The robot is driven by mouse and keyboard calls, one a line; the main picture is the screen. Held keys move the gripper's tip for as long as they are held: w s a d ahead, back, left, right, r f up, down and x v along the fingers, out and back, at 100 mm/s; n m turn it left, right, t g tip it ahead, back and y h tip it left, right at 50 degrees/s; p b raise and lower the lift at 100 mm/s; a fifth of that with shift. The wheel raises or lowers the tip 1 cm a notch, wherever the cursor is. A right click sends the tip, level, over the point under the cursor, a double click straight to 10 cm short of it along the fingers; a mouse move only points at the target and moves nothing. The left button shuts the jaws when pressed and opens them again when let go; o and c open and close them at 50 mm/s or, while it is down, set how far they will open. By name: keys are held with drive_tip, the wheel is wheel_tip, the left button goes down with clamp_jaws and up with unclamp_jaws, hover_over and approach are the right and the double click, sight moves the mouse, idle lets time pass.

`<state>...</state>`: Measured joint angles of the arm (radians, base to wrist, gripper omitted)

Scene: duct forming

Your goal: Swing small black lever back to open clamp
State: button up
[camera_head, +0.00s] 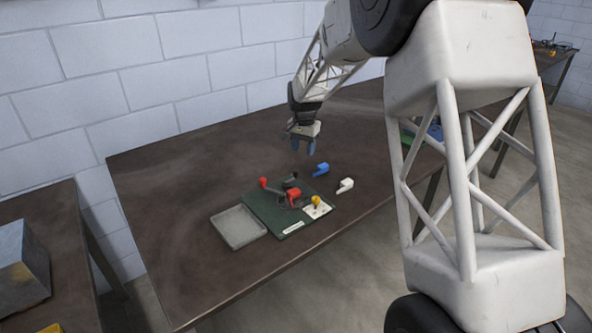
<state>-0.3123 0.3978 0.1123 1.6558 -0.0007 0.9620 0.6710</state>
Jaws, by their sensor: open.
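Red-tipped handles stand on the board, one at the back left (264,182) and one near the middle (295,195).
A yellow knob (316,201) sits on a white plate at the board's right. A blue piece (321,169) and a white piece (345,185) lie right of the board. A grey tray (238,228) is at its left. The table's left side (160,190) is clear.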

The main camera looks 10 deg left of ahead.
sight(296, 171)
drive_tip(key=w+a+f, duration=0.2)
drive_tip(key=f, duration=0.1)
drive_tip(key=shift+w+a, duration=0.2)
drive_tip(key=shift+a, duration=0.2)
drive_tip(key=shift+f, duration=0.2)
drive_tip(key=shift+f, duration=3.75)
drive_tip(key=shift+c, duration=0.4)
clamp_jaws()
